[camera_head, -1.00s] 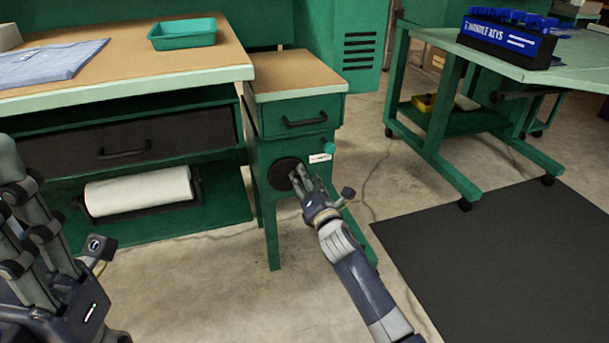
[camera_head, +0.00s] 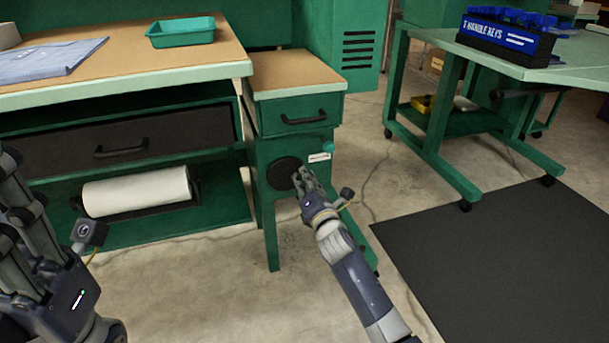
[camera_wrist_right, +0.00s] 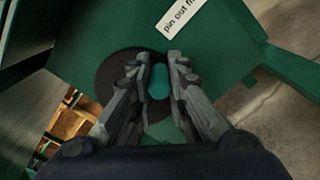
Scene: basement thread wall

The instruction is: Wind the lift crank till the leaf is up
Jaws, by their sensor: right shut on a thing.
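The lift crank's dark round disc (camera_head: 284,173) is on the front of the small green cabinet, below its drawer. In the right wrist view the disc (camera_wrist_right: 112,78) shows behind a teal handle (camera_wrist_right: 159,82). My right gripper (camera_wrist_right: 158,76) is shut on this handle, one finger on each side. In the head view my right gripper (camera_head: 304,180) is at the disc's right edge and hides the handle. A teal knob (camera_head: 328,146) and a white label (camera_head: 319,157) are above it. I cannot make out the leaf clearly. My left gripper (camera_head: 22,225) is at the left edge, away from the crank.
The workbench (camera_head: 120,87) stands left, with a teal tray (camera_head: 181,32) on top and a paper roll (camera_head: 137,191) below. A green table (camera_head: 470,60) with a hex-key rack (camera_head: 507,32) stands right. A dark mat (camera_head: 500,258) lies on the floor.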

